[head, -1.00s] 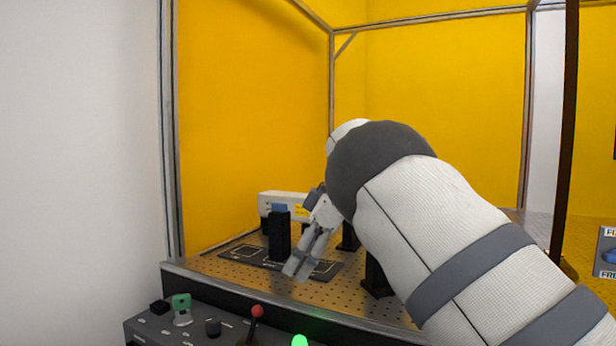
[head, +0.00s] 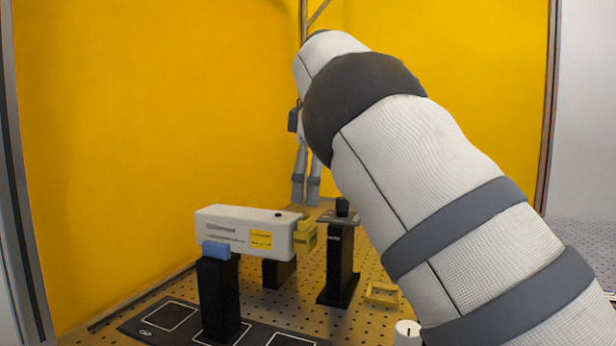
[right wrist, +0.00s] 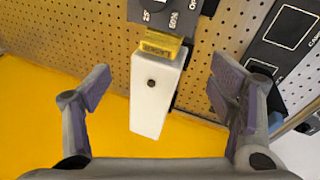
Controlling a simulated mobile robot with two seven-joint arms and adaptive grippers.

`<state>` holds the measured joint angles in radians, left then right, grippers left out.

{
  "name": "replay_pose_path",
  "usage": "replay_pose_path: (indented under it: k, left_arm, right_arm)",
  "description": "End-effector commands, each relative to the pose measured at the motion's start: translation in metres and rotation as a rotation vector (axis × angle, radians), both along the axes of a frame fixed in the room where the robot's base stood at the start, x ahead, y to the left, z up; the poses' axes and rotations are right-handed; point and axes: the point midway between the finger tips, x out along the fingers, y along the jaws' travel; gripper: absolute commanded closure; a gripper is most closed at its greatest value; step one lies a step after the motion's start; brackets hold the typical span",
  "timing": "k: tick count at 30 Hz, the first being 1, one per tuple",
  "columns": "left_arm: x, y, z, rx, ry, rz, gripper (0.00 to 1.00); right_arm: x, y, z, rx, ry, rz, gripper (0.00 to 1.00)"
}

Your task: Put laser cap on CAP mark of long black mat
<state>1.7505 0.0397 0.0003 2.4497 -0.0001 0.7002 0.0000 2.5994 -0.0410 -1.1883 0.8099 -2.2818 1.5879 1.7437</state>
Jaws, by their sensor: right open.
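The yellow laser cap (head: 305,238) sits on the right end of the white laser (head: 245,231). In the right wrist view the cap (right wrist: 160,44) shows at the upper end of the laser body (right wrist: 157,92). The long black mat (head: 150,331) lies on the perforated plate at front left, partly hidden by a black post. Its outlined squares and partly cut lettering show at right in the right wrist view (right wrist: 270,52). My right gripper (head: 306,203) is open and empty, behind and above the laser in the head view, fingers pointing down. In the wrist view its fingers (right wrist: 160,88) are either side of the laser, apart from it.
A black post with a dial (head: 340,255) stands just right of the cap. A black post with a blue top (head: 218,295) stands before the laser. A small yellow frame (head: 382,294) and a white cylinder (head: 407,333) are at right. Yellow walls enclose the back.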

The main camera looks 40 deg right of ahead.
Motion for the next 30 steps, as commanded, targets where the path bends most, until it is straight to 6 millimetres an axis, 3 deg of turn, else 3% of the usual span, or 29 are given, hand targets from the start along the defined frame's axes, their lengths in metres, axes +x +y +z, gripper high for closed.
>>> replay_pose_path:
  k: [9,15,27,30]
  left_arm:
    - [-0.004,0.0,-0.003,0.001,0.013,0.001,0.6]
    - [-0.003,0.0,-0.003,0.001,0.011,0.001,0.6]
    - [-0.003,0.0,-0.002,0.001,0.01,0.0,0.6]
    - [-0.003,0.0,-0.003,0.001,0.01,0.0,0.6]
  right_arm:
    - [0.02,-0.009,-0.068,0.005,0.006,-0.001,0.22]
    - [0.031,-0.014,-0.101,0.004,0.003,0.002,0.22]
    - [0.034,-0.016,-0.112,0.002,0.001,0.002,0.22]
    - [0.034,-0.016,-0.112,0.002,0.001,0.002,0.45]
